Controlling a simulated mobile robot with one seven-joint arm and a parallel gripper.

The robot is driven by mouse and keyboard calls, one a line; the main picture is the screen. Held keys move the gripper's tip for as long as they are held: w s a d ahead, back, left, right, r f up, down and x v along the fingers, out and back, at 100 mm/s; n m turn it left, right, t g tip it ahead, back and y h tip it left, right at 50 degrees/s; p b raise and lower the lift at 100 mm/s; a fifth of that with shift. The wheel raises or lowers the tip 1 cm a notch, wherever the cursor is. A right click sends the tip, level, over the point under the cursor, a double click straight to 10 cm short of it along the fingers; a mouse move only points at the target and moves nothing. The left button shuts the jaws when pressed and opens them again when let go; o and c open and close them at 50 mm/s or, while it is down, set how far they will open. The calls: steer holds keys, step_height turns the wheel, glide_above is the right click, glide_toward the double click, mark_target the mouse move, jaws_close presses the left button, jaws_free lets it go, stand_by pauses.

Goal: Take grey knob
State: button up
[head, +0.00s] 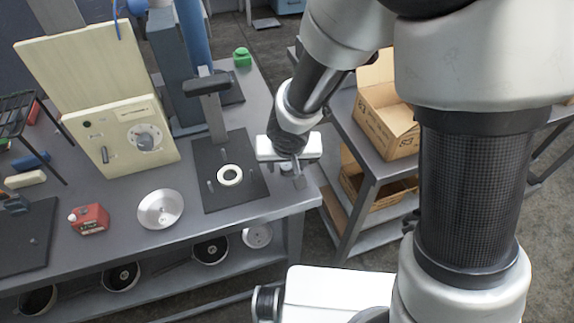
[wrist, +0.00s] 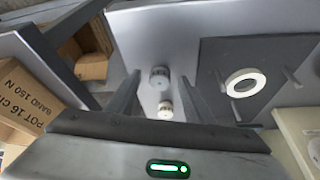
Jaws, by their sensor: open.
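The grey knob (wrist: 159,77) stands on the table in the wrist view, between the lines of my two fingers and beyond their tips. A smaller cream-white knob (wrist: 165,109) is close to it, nearer my palm in the picture. In the head view the grey knob (head: 299,183) shows small at the table's right front corner, just below my gripper (head: 288,168). My gripper is open and empty, pointing down over that corner. Its fingers (wrist: 159,88) are apart on either side of both knobs. The cream-white knob is not clear in the head view.
A dark plate with a white ring (head: 229,175) and upright pins lies left of my gripper. Cardboard boxes (head: 388,115) stand on a shelf to the right, across a gap.

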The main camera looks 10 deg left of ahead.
steer(key=c, duration=1.1)
steer(key=shift+c, duration=0.2)
steer(key=shift+r, duration=0.15)
